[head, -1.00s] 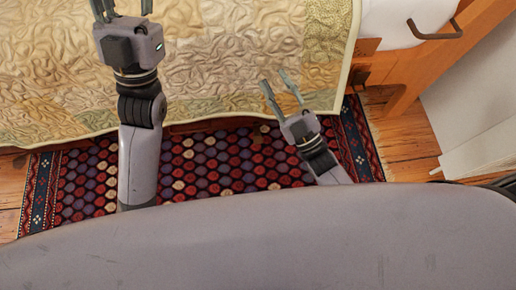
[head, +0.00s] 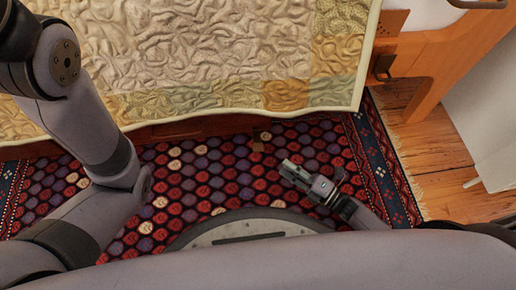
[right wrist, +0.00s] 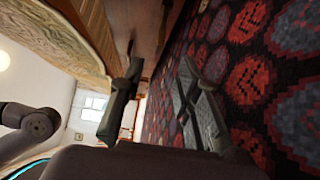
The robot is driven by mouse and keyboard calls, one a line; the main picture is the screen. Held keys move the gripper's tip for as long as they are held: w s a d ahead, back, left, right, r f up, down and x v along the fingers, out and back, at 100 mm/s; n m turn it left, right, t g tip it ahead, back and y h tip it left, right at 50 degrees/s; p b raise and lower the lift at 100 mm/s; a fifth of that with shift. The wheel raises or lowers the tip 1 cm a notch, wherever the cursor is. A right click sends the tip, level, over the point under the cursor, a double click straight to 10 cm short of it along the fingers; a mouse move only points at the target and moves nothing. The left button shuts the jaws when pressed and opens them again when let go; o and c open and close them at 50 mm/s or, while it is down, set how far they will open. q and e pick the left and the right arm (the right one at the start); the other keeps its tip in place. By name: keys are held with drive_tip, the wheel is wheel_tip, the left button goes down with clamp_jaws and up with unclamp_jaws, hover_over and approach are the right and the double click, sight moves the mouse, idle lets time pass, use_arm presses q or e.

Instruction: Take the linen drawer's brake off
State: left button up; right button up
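A brown wooden strip (head: 205,127) shows below the quilt's hem along the bed; I cannot tell if it is the linen drawer's front. A small brown piece (head: 258,141) sticks out over the rug below it; I cannot make out whether it is the brake. My right gripper (head: 283,168) is low over the rug, pointing up-left towards the bed, a little right of that piece and apart from it. In the right wrist view its two fingers (right wrist: 162,68) are spread with nothing between them. My left arm comes in at the left, but its gripper is outside the picture.
The quilt (head: 200,60) hangs over the bed's side. A patterned rug (head: 200,180) covers the floor before it. An orange wooden bed end (head: 440,60) with a dark metal fitting (head: 383,66) stands at the right. Bare floorboards (head: 430,150) lie beyond the rug.

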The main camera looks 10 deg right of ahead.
sight(258, 146)
drive_tip(key=b+x, duration=0.4)
drive_tip(key=x, duration=0.7)
drive_tip(key=shift+w+a+f, duration=0.15)
drive_tip(key=shift+w+a, duration=0.5)
drive_tip(key=shift+c, duration=0.4)
clamp_jaws()
